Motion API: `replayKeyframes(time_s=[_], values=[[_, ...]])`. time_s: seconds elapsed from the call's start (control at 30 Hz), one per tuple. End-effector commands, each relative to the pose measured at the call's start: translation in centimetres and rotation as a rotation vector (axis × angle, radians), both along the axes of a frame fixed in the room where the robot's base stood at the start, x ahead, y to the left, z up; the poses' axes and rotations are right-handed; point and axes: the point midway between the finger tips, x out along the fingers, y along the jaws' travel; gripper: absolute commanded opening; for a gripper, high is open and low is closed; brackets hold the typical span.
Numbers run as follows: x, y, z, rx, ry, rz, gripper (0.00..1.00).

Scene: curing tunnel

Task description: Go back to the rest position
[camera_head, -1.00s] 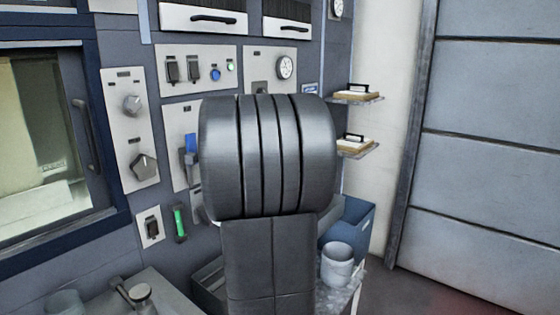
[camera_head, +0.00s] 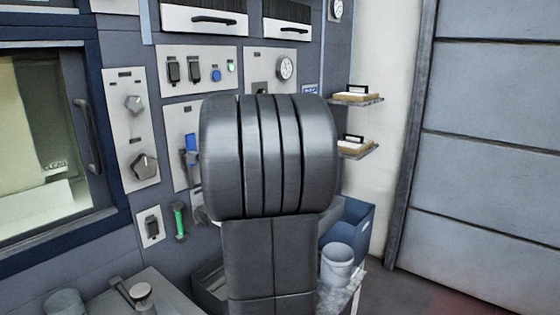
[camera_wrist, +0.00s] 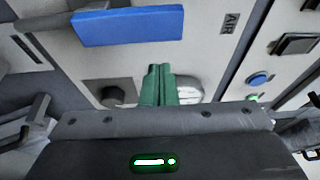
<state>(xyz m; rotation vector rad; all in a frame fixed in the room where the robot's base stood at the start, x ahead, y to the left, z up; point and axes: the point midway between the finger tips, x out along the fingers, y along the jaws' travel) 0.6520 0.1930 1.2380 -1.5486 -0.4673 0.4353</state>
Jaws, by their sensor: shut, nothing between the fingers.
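My gripper (camera_wrist: 158,85) shows in the wrist view as two green fingers pressed together, with nothing between them. A wide blue lever (camera_wrist: 128,26) is above the fingers in that picture, on a pale panel marked AIR. I cannot tell the gap between fingers and panel. In the head view my dark arm fills the middle and hides the gripper and part of the wall panels. The blue lever (camera_head: 191,148) shows just left of the arm.
A window (camera_head: 45,150) with a dark frame is at the left. Below are a bench (camera_head: 165,290) and a white bucket (camera_head: 337,262). Two small shelves (camera_head: 362,100) hold trays behind the arm's right. A grey slatted door (camera_head: 490,140) is at the far right, with open floor before it.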

Motion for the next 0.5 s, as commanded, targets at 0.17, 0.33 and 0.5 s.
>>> replayKeyframes(time_s=[0.17,0.33,0.5], values=[[-1.7,-1.9,-0.2,0.0,-0.001,-0.002,0.0],[-4.1,-3.5,-0.1,-0.001,-0.001,-0.002,0.0],[-6.6,-5.1,-0.1,0.0,-0.001,-0.003,0.0]])
